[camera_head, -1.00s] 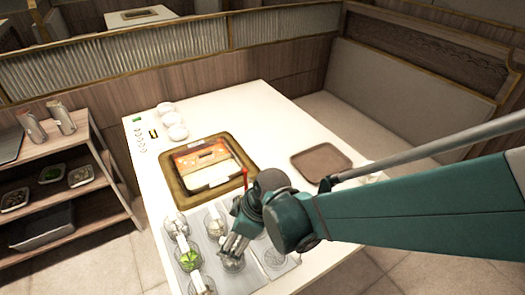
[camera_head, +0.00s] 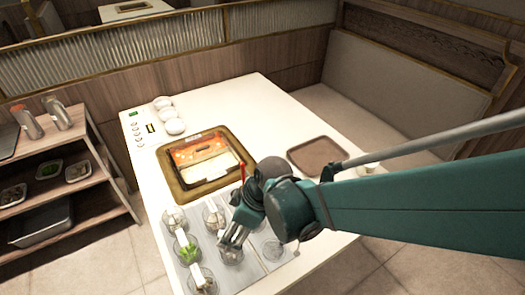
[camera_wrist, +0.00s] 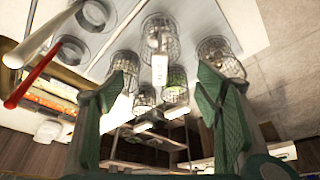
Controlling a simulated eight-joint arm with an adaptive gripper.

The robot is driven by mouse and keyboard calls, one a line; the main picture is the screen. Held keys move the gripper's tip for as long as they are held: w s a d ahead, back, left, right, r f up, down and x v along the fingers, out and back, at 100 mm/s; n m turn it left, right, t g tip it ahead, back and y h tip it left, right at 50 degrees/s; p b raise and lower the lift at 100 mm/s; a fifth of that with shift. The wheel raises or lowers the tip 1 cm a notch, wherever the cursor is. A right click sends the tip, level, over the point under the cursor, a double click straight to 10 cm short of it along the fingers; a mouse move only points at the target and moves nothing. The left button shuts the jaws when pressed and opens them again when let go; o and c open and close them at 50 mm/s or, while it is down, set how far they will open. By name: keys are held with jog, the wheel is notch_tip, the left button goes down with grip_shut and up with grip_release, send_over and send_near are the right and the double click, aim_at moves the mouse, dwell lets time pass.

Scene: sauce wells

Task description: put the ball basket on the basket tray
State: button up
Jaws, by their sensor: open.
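Several wire baskets with pale handles stand at the table's near end. One holds something green (camera_head: 187,250), one has pale contents (camera_head: 202,280), and another pale-filled one (camera_head: 213,215) is left of my gripper. I cannot tell which is the ball basket. My gripper (camera_head: 232,238) is open and points down over a basket (camera_head: 231,256), partly hiding it. In the wrist view, a basket (camera_wrist: 158,32) with a pale handle is seen between the spread fingers, apart from them. A brown tray (camera_head: 318,155), possibly the basket tray, lies empty at the right of the table.
A gold-rimmed hot pot (camera_head: 205,192) is set mid-table, close behind the baskets. A red-handled utensil (camera_wrist: 30,80) rises near my gripper. White bowls (camera_head: 173,127) stand at the far left.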

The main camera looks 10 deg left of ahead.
jog(key=w+d+r+m+t+h, duration=0.15)
jog(key=d+r+m, duration=0.3)
jog(key=d, duration=0.55)
jog(key=w+d+r+m+t, duration=0.25)
jog(key=d+r+m, duration=0.2)
jog(key=d, duration=0.55)
jog(key=w+d+r+m+t+h, duration=0.1)
jog(key=w+d+r+m+t, duration=0.25)
jog(key=d, duration=0.65)
jog(key=s+d+r+m+h, duration=0.1)
jog(key=s+d+r+m, duration=0.1)
jog(key=d, duration=0.3)
jog(key=s+d+r+m+h, duration=0.1)
jog(key=s+d+r+m, duration=0.1)
jog(key=d, duration=0.4)
jog(key=shift+s+d+r+m, duration=0.2)
jog(key=shift+r+m, duration=0.05)
jog(key=shift+m, duration=0.5)
